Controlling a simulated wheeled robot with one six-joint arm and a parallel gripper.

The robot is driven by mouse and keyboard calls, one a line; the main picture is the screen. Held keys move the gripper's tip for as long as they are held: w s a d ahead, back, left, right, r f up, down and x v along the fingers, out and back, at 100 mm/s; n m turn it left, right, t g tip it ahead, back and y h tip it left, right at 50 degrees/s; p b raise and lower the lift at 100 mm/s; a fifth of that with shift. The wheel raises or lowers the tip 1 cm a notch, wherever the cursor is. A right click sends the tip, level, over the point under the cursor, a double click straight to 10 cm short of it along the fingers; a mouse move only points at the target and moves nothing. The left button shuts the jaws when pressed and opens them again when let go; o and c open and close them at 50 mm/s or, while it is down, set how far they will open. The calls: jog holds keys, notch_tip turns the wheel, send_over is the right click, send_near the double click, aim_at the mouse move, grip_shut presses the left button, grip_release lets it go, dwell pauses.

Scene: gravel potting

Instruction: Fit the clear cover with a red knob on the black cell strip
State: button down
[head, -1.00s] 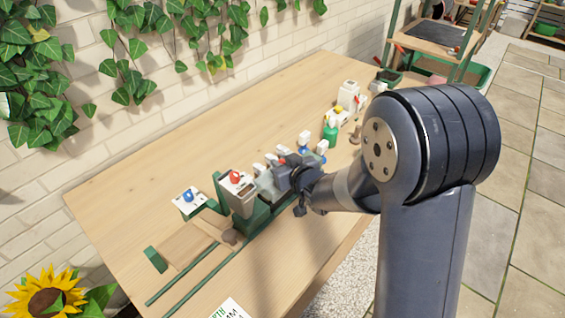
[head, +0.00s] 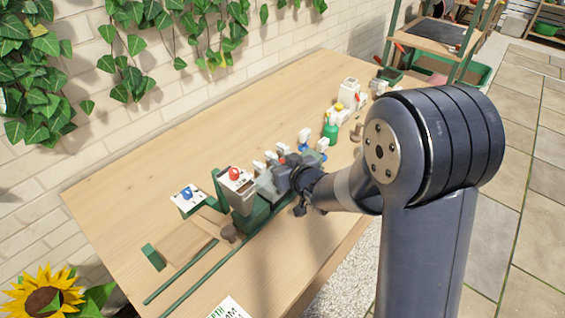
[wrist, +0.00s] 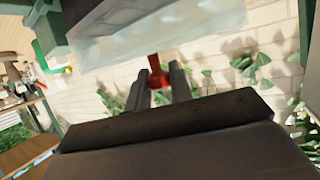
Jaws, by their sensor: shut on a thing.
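The clear cover (wrist: 150,38) spans the top of the wrist view as a pale, see-through slab. Its red knob (wrist: 157,68) sits between the two dark fingers of my gripper (wrist: 160,80), which is shut on it. In the head view my gripper (head: 280,178) is over the middle of the bench, and the cover (head: 266,188) shows as a pale patch at its left, close to the green and grey hopper stand. I cannot make out the black cell strip; the gripper, arm and cover may hide it.
A grey hopper (head: 238,187) on a green stand is just left of the cover. Green rails (head: 190,272) run toward the front left. A plate with a blue knob (head: 187,195) is behind. A green bottle (head: 330,130) stands farther right. The bench's back left is clear.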

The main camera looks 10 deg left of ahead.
dwell(0.4)
jog(key=c, duration=0.8)
grip_release()
jog(key=shift+o, duration=0.2)
jog(key=shift+r+p, duration=2.5)
jog(key=shift+r, duration=1)
jog(key=shift+f, duration=0.2)
notch_tip(320, 180, down, 7)
jog(key=b, duration=0.5)
jog(key=shift+r, duration=0.2)
